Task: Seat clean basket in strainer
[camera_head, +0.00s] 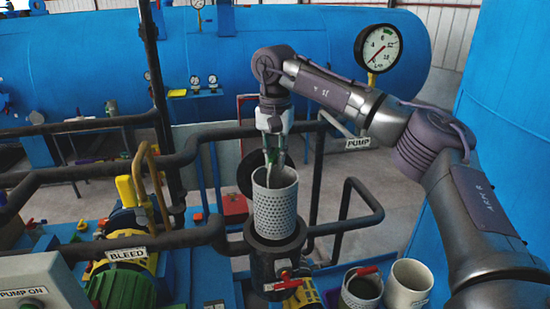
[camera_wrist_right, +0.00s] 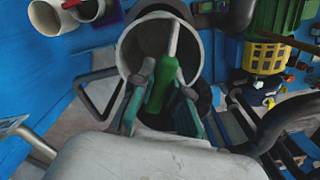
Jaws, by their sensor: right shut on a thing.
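The clean basket (camera_head: 275,209), a white perforated cylinder with an open top, stands upright at the mouth of the dark strainer (camera_head: 268,265). Its lower end meets the strainer's rim; whether it is partly inside or just above, I cannot tell. My right gripper (camera_head: 275,158) points down from above and is shut on the basket's green handle. In the right wrist view the fingers (camera_wrist_right: 162,100) lie on both sides of the green handle (camera_wrist_right: 165,85), with the basket's pale wall (camera_wrist_right: 128,55) around it. My left gripper is not in view.
A dark round lid (camera_head: 246,176) stands behind the basket. A red-handled valve (camera_head: 288,284) sits on the strainer's front. At lower right stand a white container (camera_head: 412,288) and another one with a red handle (camera_head: 366,271). Dark pipes (camera_head: 345,222) run close on both sides.

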